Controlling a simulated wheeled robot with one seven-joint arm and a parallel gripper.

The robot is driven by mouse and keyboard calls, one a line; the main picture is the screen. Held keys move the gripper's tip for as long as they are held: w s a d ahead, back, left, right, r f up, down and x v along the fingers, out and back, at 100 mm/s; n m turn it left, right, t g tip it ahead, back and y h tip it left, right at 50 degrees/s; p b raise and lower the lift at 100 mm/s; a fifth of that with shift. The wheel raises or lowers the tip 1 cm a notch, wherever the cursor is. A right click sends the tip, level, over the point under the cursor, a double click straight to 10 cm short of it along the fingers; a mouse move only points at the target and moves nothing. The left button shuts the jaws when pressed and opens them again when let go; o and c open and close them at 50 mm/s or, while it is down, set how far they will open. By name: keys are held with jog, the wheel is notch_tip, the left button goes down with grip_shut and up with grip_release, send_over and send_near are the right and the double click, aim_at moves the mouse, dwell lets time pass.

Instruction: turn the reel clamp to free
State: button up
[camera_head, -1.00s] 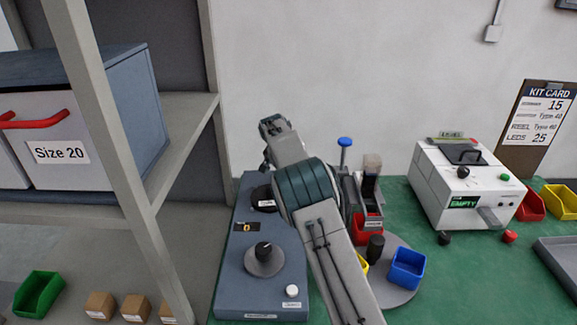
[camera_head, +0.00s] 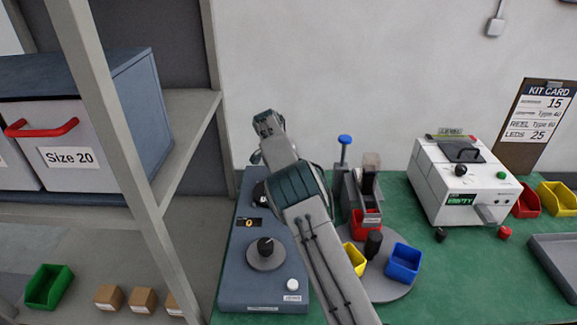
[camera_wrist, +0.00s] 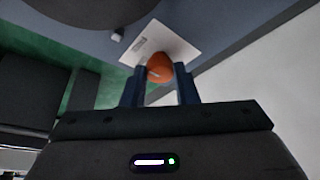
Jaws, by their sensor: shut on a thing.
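In the wrist view an orange knob (camera_wrist: 159,68), which looks like the reel clamp, stands on a white plate (camera_wrist: 172,44) with a small label. My gripper (camera_wrist: 160,76) has one dark blue finger on each side of the knob and is shut on it. A pale mark shows on the knob. In the head view my arm hides the knob and my gripper, at the far end of the blue-grey unit (camera_head: 236,285).
The blue-grey unit carries a black dial (camera_head: 265,247) and a white button (camera_head: 292,285). Right of my arm are a blue-topped post (camera_head: 345,142), a red bin (camera_head: 366,226) and a blue bin (camera_head: 403,263). A white machine (camera_head: 440,180) stands farther right. A shelf post (camera_head: 125,165) rises on the left.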

jog(key=o, duration=1)
jog(key=b+v, duration=0.1)
jog(key=v, duration=1.2)
jog(key=shift+s+a+r, duration=0.2)
jog(key=shift+r, duration=0.1)
jog(key=shift+d, duration=0.1)
